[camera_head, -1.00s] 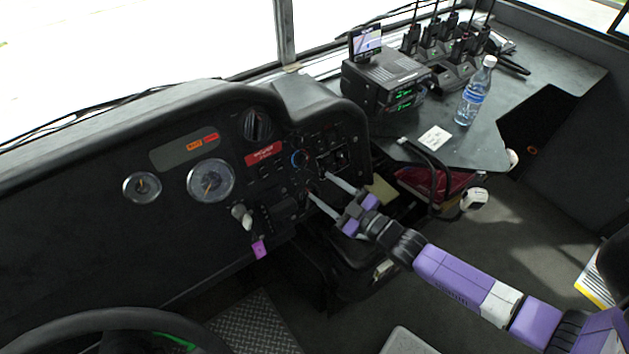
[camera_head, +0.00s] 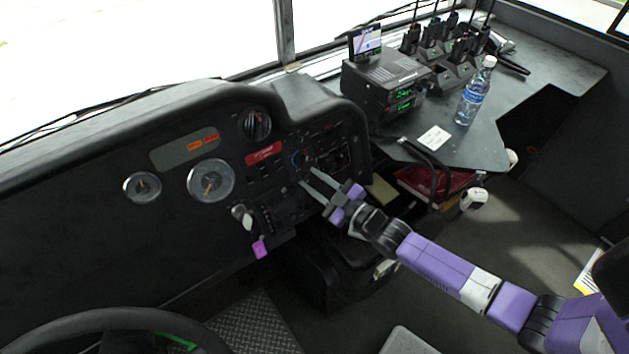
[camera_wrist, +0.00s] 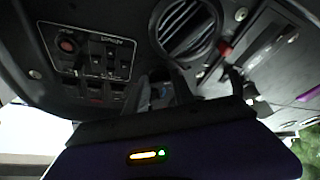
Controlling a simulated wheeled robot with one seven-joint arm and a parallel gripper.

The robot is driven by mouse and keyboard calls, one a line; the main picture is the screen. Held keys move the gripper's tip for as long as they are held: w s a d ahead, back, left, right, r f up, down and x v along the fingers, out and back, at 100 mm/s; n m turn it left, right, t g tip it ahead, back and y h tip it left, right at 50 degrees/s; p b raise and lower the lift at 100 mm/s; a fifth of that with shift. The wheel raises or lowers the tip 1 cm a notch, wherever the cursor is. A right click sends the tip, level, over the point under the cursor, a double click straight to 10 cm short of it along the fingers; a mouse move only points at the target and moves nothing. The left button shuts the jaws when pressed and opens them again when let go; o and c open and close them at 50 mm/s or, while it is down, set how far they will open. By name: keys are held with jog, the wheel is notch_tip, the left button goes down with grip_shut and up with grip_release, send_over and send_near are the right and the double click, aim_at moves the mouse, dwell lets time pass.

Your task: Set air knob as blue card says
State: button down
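The dark air knob with a blue-marked rim (camera_head: 298,158) sits on the dashboard panel, left of a block of switches. My gripper (camera_head: 306,175) reaches the panel from the lower right, its tips just below the knob. Its two pale fingers are apart, with a narrow gap between them. In the wrist view the fingers of my gripper (camera_wrist: 161,92) point at the panel between a switch block and a round vent. The spot between the tips is dark there, and I cannot tell whether they touch the knob. I see no readable blue card.
A round vent (camera_head: 256,125) and a red label (camera_head: 264,153) lie left of the knob. A light lever (camera_head: 242,216) with a purple tag (camera_head: 260,248) hangs lower left. A radio (camera_head: 385,82), a bottle (camera_head: 475,92) and a white card (camera_head: 434,138) stand or lie on the right counter.

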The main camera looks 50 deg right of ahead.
jog(key=shift+f+m, duration=0.1)
jog(key=shift+m, duration=0.4)
jog(key=m+h, duration=0.1)
jog(key=m, duration=0.2)
jog(key=m+h, duration=0.3)
jog(key=m, duration=0.2)
jog(key=shift+a+m, duration=0.25)
jog(key=shift+m, duration=0.05)
jog(key=shift+w+a+m+g+h+p, duration=0.1)
jog(key=shift+m+g+h+p, duration=0.3)
jog(key=shift+m, duration=0.7)
jog(key=c, duration=1.1)
grip_release()
jog(key=shift+o, duration=0.2)
